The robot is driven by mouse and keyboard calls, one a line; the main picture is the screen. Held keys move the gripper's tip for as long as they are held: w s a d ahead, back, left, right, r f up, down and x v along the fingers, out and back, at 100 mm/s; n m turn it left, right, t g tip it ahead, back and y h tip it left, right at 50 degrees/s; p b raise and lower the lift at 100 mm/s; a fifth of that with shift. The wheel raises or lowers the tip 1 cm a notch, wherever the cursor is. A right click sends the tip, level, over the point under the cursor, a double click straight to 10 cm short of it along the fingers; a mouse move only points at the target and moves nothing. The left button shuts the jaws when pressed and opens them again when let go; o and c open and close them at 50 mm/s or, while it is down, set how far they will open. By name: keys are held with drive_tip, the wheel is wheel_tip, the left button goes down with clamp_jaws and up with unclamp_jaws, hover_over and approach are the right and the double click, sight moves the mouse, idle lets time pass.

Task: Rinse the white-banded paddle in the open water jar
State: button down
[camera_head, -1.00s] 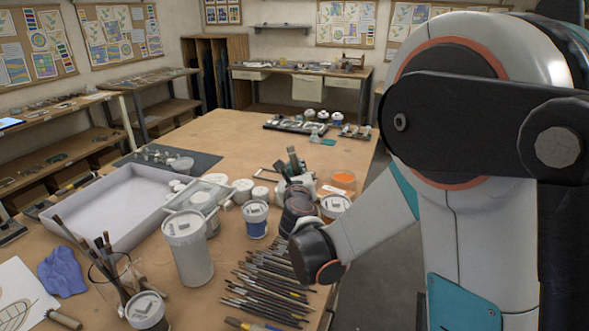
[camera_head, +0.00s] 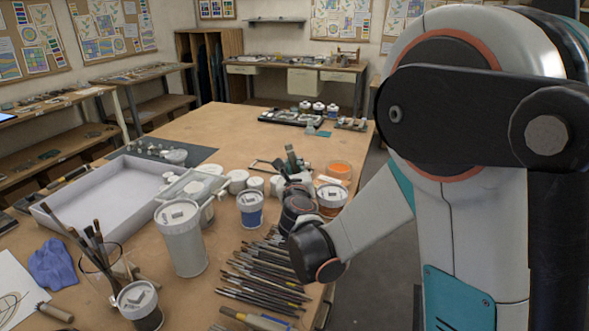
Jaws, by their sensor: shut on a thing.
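My gripper (camera_head: 291,160) is over the right side of the table, pointing away from me among small jars. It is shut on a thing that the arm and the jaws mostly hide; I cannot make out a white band. I cannot pick out the white-banded paddle for sure. An open jar with orange contents (camera_head: 339,169) stands just right of the gripper. A clear container (camera_head: 193,186) stands to its left, its contents unclear. I cannot tell which vessel is the open water jar.
A tall white lidded jar (camera_head: 181,238), a blue-labelled jar (camera_head: 250,208) and a white-lidded jar (camera_head: 331,196) stand close by. Several brushes (camera_head: 262,275) lie in front. A glass of brushes (camera_head: 103,267) and a grey tray (camera_head: 85,220) are left. The table's far middle is clear.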

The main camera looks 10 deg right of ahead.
drive_tip(key=shift+w, duration=0.1)
drive_tip(key=shift+w+d, duration=0.2)
drive_tip(key=shift+b, duration=0.3)
idle(0.8)
drive_tip(key=shift+s+a, duration=0.1)
drive_tip(key=shift+s+a, duration=0.3)
drive_tip(key=shift+s, duration=0.2)
drive_tip(key=shift+w+d, duration=0.4)
drive_tip(key=shift+w, duration=0.2)
drive_tip(key=shift+s+a, duration=0.4)
drive_tip(key=shift+s, duration=0.2)
drive_tip(key=shift+w+d+b, duration=0.1)
drive_tip(key=shift+b, duration=0.2)
